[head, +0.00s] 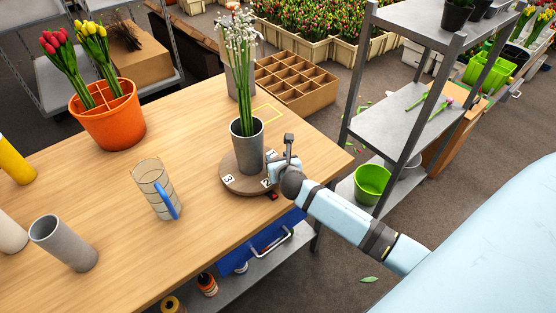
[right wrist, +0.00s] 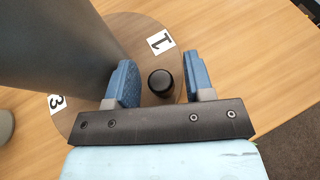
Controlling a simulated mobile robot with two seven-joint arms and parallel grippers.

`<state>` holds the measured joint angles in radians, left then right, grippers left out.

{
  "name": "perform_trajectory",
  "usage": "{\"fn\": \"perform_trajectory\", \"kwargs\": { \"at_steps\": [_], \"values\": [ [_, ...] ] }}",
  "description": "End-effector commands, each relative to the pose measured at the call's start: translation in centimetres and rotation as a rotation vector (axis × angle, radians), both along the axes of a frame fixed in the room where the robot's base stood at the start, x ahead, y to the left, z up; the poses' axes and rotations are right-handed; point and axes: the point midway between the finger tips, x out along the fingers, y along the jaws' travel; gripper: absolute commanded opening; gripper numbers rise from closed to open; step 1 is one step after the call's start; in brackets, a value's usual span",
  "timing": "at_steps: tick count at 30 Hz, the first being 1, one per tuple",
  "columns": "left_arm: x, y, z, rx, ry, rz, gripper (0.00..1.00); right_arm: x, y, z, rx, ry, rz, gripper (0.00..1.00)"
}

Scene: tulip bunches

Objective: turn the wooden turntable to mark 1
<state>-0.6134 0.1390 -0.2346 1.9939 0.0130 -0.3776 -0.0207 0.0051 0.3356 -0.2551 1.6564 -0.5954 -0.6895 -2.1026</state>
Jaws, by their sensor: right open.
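The round wooden turntable (head: 240,189) sits near the table's right edge. A tall grey vase (head: 247,150) of white flowers stands upright on it. Mark 3 (head: 228,178) is at its left, mark 2 (head: 266,182) at its front right, and mark 1 (head: 270,153) at its back right. A small red and dark thing (head: 273,196) lies just off the rim near mark 2. My right gripper (head: 286,160) is over the turntable's right side. In the right wrist view its open fingers (right wrist: 162,66) stand either side of a dark round knob (right wrist: 161,84), with gaps visible. My left gripper is out of view.
A clear measuring jug (head: 155,187) with a blue handle and a tilted-looking grey vase (head: 65,243) stand to the left. An orange bucket (head: 108,118) of tulips is at the back left. A metal shelf (head: 385,115) rises beyond the table's right edge.

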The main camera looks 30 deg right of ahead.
Motion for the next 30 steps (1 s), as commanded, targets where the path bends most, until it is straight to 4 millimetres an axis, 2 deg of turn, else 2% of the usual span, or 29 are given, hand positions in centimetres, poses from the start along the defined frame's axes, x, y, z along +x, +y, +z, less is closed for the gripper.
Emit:
{"fn": "perform_trajectory", "kwargs": {
  "at_steps": [5,6,12,30],
  "values": [
    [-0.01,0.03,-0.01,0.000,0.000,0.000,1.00,-0.01,0.00,-0.02,0.000,0.000,0.000,0.48],
    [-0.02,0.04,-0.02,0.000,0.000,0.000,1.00,-0.02,0.00,-0.01,0.000,0.000,0.000,0.43],
    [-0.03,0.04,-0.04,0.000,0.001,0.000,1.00,-0.03,0.00,-0.02,0.000,0.001,0.000,0.00],
    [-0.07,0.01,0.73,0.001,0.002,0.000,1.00,-0.30,0.31,0.07,0.001,0.002,-0.086,0.00]
  ]
}}
